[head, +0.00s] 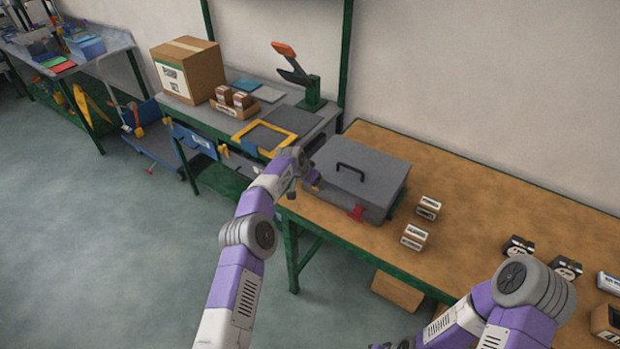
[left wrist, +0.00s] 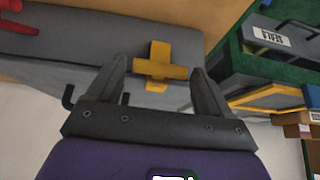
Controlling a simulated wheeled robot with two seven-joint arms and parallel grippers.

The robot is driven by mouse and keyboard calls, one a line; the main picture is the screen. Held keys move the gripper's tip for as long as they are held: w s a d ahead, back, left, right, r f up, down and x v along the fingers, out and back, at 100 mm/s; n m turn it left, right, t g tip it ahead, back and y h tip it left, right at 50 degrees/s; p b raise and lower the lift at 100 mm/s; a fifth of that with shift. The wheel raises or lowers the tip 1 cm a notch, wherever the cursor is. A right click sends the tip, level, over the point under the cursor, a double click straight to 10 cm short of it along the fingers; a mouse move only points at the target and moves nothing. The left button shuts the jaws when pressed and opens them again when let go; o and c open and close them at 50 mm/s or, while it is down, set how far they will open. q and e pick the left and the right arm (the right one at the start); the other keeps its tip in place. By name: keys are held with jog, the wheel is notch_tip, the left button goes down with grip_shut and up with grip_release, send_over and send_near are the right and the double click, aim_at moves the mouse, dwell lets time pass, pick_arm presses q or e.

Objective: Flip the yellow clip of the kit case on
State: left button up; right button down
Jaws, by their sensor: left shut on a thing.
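The grey kit case (head: 358,172) lies shut on the brown table, with a black handle on its lid. Its yellow clip (left wrist: 157,62) is on the case's side in the left wrist view, a cross-shaped piece between my left gripper's fingertips (left wrist: 162,78). In the head view my left gripper (head: 310,180) is at the case's left front corner and mostly hides the clip. It is shut on the yellow clip. A red clip (head: 357,212) sits on the case's front side, also at the left wrist view's upper left (left wrist: 22,22). My right gripper (head: 393,345) is partly cut off at the bottom edge.
Small brown-and-white boxes (head: 414,237) stand right of the case. Black-and-white items (head: 517,247) lie farther right on the table (head: 480,190). A grey workbench at the back left bears a cardboard box (head: 188,68) and a yellow frame (head: 262,138).

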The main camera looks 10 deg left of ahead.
pick_arm(q)
jog(key=shift+w+p, duration=0.1)
jog(key=shift+p, duration=0.2)
dwell(0.4)
jog(key=o, duration=0.9)
jog(key=shift+o, duration=0.2)
jog(key=shift+r, duration=0.1)
jog(key=v, duration=0.7)
jog(key=shift+r, duration=0.25)
